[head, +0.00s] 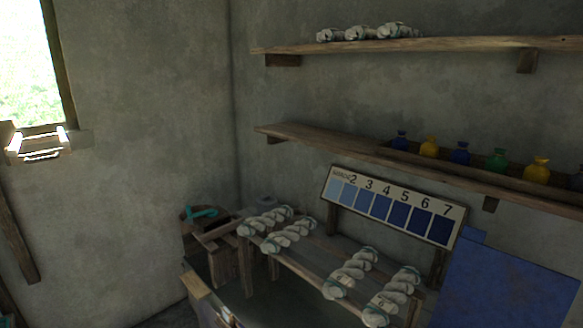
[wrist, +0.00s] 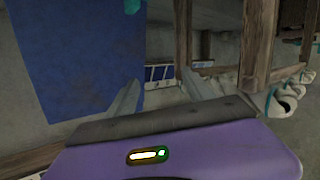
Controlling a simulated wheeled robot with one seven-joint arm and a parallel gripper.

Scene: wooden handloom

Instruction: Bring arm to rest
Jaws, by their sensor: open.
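My gripper (wrist: 160,82) shows in the wrist view as a purple body with two pale grey fingers pointing up the picture. The fingers stand apart with nothing held between them. Beyond the fingers are wooden posts (wrist: 257,45), and part of a white and blue strip shows in the gap. My gripper and arm do not show in the head view.
A wooden rack (head: 300,250) carries several twisted white skeins (head: 352,272). A numbered blue swatch board (head: 390,205) leans behind it. Blue cloth (head: 505,285) hangs at right; a blue sheet (wrist: 80,60) fills the wrist view's left. Wall shelves (head: 400,45) hold skeins and coloured bottles.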

